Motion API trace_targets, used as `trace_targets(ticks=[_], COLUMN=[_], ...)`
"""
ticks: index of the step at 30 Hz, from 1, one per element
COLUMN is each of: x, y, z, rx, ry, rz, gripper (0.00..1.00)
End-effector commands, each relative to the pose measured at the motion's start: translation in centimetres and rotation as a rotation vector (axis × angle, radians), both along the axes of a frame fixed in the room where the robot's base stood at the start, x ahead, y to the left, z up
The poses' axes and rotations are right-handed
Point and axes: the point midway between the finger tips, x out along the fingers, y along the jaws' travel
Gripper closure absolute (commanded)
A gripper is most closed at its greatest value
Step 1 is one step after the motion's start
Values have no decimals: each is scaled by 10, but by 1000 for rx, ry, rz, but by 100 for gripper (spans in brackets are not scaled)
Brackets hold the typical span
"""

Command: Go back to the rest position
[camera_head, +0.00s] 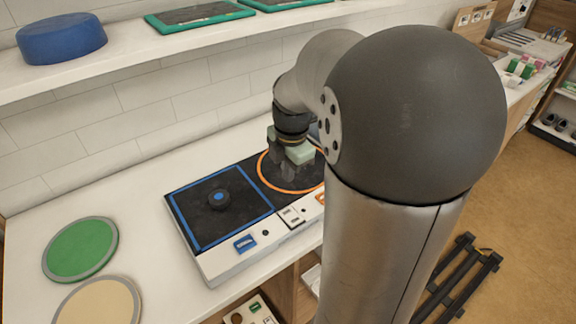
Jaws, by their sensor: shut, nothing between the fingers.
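My gripper (287,172) is low over the panel's right half, by the orange ring (264,176). Its fingers are shut and hold nothing. My arm bends down to it from the large grey joint in the middle of the picture and hides part of the panel's right side. A pale green block-like shape (300,153) shows right at the gripper; I cannot tell whether it touches it. No marker for a rest position shows.
A green disc (80,249) and a beige disc (98,302) lie on the left counter. A shelf (130,60) above carries a blue round cushion (62,38) and green-framed tablets (200,15).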

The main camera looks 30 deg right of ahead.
Motion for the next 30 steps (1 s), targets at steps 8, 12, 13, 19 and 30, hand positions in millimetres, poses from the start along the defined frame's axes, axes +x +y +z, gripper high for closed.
trace_targets(ticks=[8, 12, 13, 19, 30], x=[2, 2, 2, 2, -23], y=[0, 0, 0, 0, 35], z=[18, 18, 18, 18, 17], rx=[0, 0, 0, 0, 18], ry=[0, 0, 0, 0, 3], rz=[-1, -1, -1, -1, -301], gripper=[100, 100, 100, 100, 100])
